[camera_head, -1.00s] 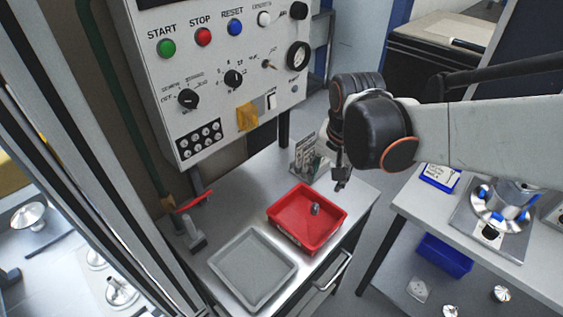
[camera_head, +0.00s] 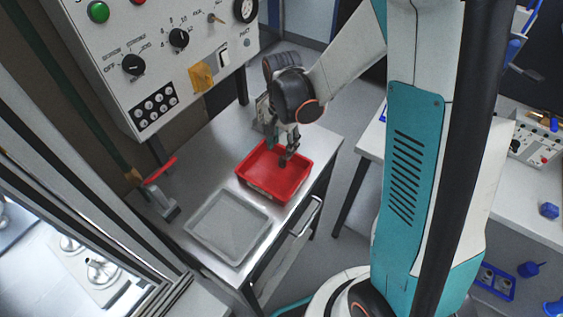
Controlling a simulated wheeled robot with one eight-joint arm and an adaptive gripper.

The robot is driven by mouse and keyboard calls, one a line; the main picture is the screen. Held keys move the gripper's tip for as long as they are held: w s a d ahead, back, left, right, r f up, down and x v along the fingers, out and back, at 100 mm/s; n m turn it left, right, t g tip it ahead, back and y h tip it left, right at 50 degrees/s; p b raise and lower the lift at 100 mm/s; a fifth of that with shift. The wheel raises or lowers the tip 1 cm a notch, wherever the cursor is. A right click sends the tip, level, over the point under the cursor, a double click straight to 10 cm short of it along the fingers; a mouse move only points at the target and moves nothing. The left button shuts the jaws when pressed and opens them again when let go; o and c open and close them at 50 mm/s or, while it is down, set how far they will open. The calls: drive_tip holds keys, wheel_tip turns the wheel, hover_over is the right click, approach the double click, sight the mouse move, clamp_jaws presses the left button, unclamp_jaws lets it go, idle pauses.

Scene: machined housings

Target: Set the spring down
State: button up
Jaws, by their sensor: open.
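A red tray (camera_head: 262,187) stands on a steel side table, in the middle of the head view. My gripper (camera_head: 286,158) points down over the right part of this tray, with its fingertips low, at about rim height. The fingers are open. The spring cannot be made out clearly; a small dark shape at the fingertips may be part of it, or the fingers may hide it. I cannot tell whether the fingers touch the spring.
An empty grey tray (camera_head: 208,252) stands at the front left of the red tray. A red-handled clamp (camera_head: 163,180) is at the table's left edge. A control panel (camera_head: 160,60) stands behind the table. The table's left rear is clear.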

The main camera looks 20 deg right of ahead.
sight(282, 158)
drive_tip(key=shift+f+b, duration=0.95)
drive_tip(key=shift+f, duration=2.45)
drive_tip(key=shift+c, duration=0.4)
clamp_jaws()
drive_tip(key=shift+r, duration=0.15)
